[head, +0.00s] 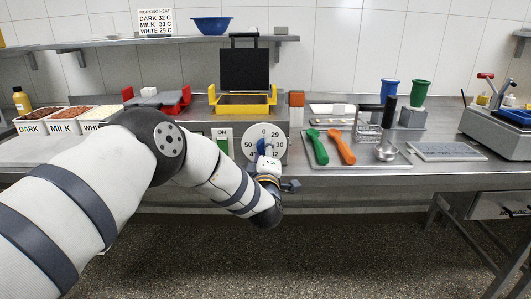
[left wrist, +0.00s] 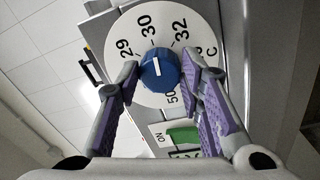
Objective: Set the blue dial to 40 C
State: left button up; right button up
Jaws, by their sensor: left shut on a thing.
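The blue dial (head: 262,146) is a round knob on a white face plate (head: 251,133) with black numbers, on the front of the counter. In the left wrist view the blue dial (left wrist: 160,71) has a white pointer line, turned roughly toward the 30 mark. My left gripper (head: 266,160) is at the dial in the head view, covering the lower part of its face. In the left wrist view its purple-padded fingers (left wrist: 161,74) sit on both sides of the knob, shut on it. The 40 mark is hidden in the wrist view. My right gripper is not in view.
A green switch (head: 223,146) marked ON is left of the dial. A yellow-framed machine with an open black lid (head: 244,70) stands above it. Green (head: 317,147) and orange (head: 341,148) scoops lie to the right. A sign (head: 156,22) reads dark 32, milk 30, white 29.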

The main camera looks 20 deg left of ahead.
pick_arm(q)
jog(key=m, duration=0.4)
jog(key=shift+a, duration=0.1)
jog(key=m, duration=0.4)
jog(key=shift+m+h, duration=0.4)
jog(key=m, duration=0.4)
jog(key=shift+a, duration=0.15)
jog(key=shift+s+m, duration=0.1)
jog(key=shift+m, duration=1.9)
jog(key=o, duration=1.2)
jog(key=shift+s, duration=0.1)
